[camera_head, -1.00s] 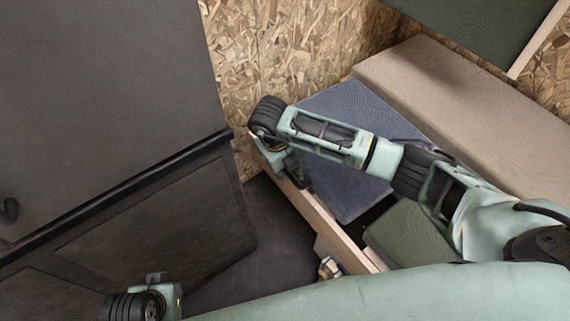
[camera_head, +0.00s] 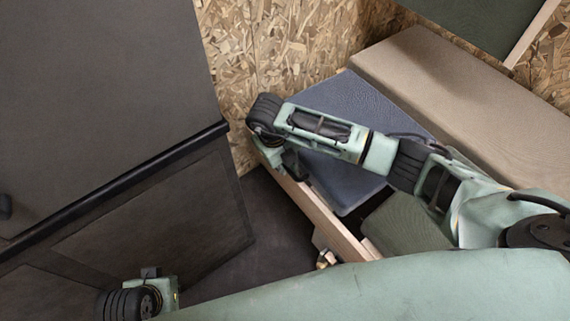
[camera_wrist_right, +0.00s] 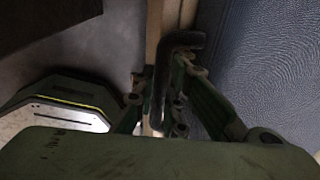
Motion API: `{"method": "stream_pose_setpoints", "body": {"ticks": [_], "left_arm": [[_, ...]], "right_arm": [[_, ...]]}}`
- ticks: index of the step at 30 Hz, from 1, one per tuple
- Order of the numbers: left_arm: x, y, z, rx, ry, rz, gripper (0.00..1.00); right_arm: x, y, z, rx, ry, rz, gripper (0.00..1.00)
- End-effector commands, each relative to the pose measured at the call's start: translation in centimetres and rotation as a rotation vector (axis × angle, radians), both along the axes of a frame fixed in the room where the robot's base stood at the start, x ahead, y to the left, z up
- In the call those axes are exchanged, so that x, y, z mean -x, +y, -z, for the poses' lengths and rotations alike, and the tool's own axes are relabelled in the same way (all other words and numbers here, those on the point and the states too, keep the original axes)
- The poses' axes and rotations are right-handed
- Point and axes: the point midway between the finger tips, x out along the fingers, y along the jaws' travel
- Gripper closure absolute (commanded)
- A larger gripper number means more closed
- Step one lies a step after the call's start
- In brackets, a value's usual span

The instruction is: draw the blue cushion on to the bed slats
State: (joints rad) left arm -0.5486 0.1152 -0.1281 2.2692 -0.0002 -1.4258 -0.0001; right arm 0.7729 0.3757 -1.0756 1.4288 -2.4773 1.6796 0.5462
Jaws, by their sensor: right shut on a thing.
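The blue cushion (camera_head: 345,184) lies flat beside the wooden front rail (camera_head: 333,218) in the head view, partly hidden under my right arm. Its textured surface fills the right side of the right wrist view (camera_wrist_right: 270,65). My right gripper (camera_head: 292,166) is at the rail, along the cushion's near left edge. In the right wrist view it is shut on a dark bent bar (camera_wrist_right: 185,40) in front of the pale rail. What the bar is fixed to is hidden. No bed slats can be made out. My left gripper (camera_head: 152,273) is at the bottom left, its fingers mostly hidden.
A green cushion (camera_head: 405,222) lies nearer, across a dark gap from the blue one. A long beige cushion (camera_head: 455,95) runs behind. A dark cabinet (camera_head: 150,215) stands left, with dark floor (camera_head: 270,225) between it and the rail. A chipboard wall (camera_head: 280,45) closes the back.

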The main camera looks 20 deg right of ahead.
Motion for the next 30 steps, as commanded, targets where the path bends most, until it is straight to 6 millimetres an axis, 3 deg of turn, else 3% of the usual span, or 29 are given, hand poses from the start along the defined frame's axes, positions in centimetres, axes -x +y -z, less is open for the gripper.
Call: {"method": "stream_pose_setpoints", "body": {"ticks": [2,3,10,21,26,30], "left_arm": [[0.0,0.0,0.0,0.000,0.000,0.000,1.00],[0.0,0.0,0.0,0.000,0.000,0.000,1.00],[0.0,0.0,0.0,0.000,0.000,0.000,1.00],[0.0,-0.1,-0.1,0.001,-0.001,0.003,1.00],[0.0,-0.1,0.0,0.001,-0.001,0.002,1.00],[0.0,-0.1,0.0,0.001,0.000,0.001,1.00]], "right_arm": [[0.0,0.0,0.0,0.000,-0.001,0.000,1.00],[0.0,0.0,0.0,0.000,-0.001,0.000,0.86],[0.0,0.0,0.0,0.000,-0.001,0.000,0.67],[-0.1,0.1,-0.6,-0.001,-0.002,0.000,0.67],[0.0,0.6,-3.0,0.000,-0.005,-0.002,0.67],[0.2,1.2,-6.0,-0.002,-0.005,-0.002,0.67]]}}
